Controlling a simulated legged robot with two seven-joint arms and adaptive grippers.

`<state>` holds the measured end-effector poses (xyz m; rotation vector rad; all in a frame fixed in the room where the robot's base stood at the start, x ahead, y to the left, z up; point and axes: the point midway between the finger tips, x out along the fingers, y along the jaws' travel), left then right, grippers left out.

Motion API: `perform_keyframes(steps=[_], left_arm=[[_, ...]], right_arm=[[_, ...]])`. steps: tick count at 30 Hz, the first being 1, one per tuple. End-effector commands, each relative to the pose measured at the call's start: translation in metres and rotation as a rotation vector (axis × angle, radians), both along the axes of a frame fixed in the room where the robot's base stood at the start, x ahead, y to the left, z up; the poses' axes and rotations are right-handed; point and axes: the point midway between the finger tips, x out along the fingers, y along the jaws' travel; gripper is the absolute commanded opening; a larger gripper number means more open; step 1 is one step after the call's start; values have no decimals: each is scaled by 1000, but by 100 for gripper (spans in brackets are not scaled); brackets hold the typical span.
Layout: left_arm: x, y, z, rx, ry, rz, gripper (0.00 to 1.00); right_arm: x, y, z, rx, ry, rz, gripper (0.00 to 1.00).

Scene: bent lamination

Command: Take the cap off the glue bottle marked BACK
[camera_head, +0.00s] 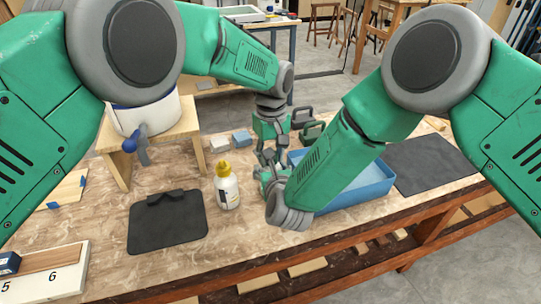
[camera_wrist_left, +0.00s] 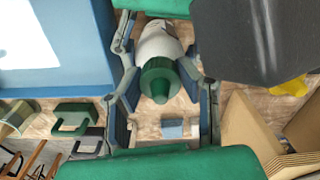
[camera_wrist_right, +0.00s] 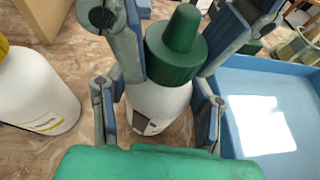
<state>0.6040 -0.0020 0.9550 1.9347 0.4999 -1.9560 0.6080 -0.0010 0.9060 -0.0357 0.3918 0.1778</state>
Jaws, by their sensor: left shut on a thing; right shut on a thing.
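A white glue bottle (camera_wrist_right: 158,105) with a dark green cap (camera_wrist_right: 178,45) stands between my two grippers. The cap (camera_wrist_left: 160,80) and white body (camera_wrist_left: 158,40) also show in the left wrist view. A small dark patch shows on its label, but I cannot read the marking. My left gripper (camera_head: 270,152) is shut on the green cap from above. My right gripper (camera_head: 272,177) is shut on the white body, lower down. In the head view the grippers hide most of this bottle. A second white bottle (camera_head: 228,190) with a yellow cap (camera_head: 223,169) stands apart to the left.
A blue tray (camera_head: 370,190) lies behind and right of my right arm. A wooden stand (camera_head: 118,160) holds a white pot (camera_head: 150,113).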

Motion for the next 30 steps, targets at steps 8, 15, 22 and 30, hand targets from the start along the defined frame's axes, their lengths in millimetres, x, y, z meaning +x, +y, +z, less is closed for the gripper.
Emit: perform_keyframes(steps=[8,15,22,30], left_arm=[[5,6,1,9,-9,616,0],[7,8,2,8,-15,982,0],[8,9,3,6,-18,1042,0],[8,8,3,2,-18,1040,51]], right_arm=[[0,-2,-1,-2,1,-2,0],[-1,-1,-1,-2,2,-1,0],[-2,-1,-1,-2,3,-1,0],[-3,0,-1,-1,4,2,0]])
